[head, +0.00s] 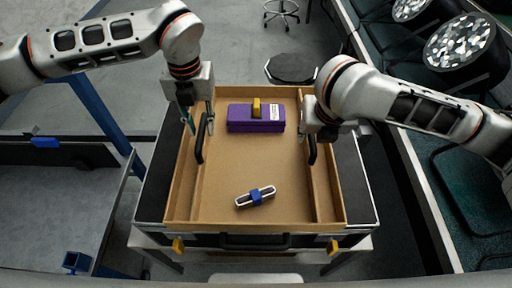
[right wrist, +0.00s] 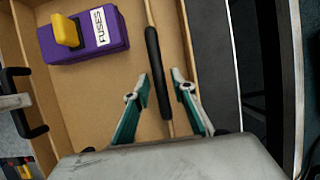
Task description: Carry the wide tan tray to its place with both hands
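The wide tan tray (head: 225,185) rests on a dark-topped cart, with a black handle near its left side (head: 200,140) and another near its right side (head: 312,150). My left gripper (head: 199,120) is open at the left handle, its fingers apart on either side of the handle's far end. My right gripper (head: 312,133) is over the right handle. In the right wrist view my right gripper (right wrist: 160,75) is open, with the black handle (right wrist: 153,50) between its spread fingers. Contact with the handles cannot be told.
In the tray lie a purple fuse box (head: 240,119) with a yellow top piece and a white link-shaped item with a blue band (head: 255,196). A blue-framed bench (head: 50,200) stands left. Lamp cans (head: 460,45) stand at upper right. A stool (head: 282,10) is behind.

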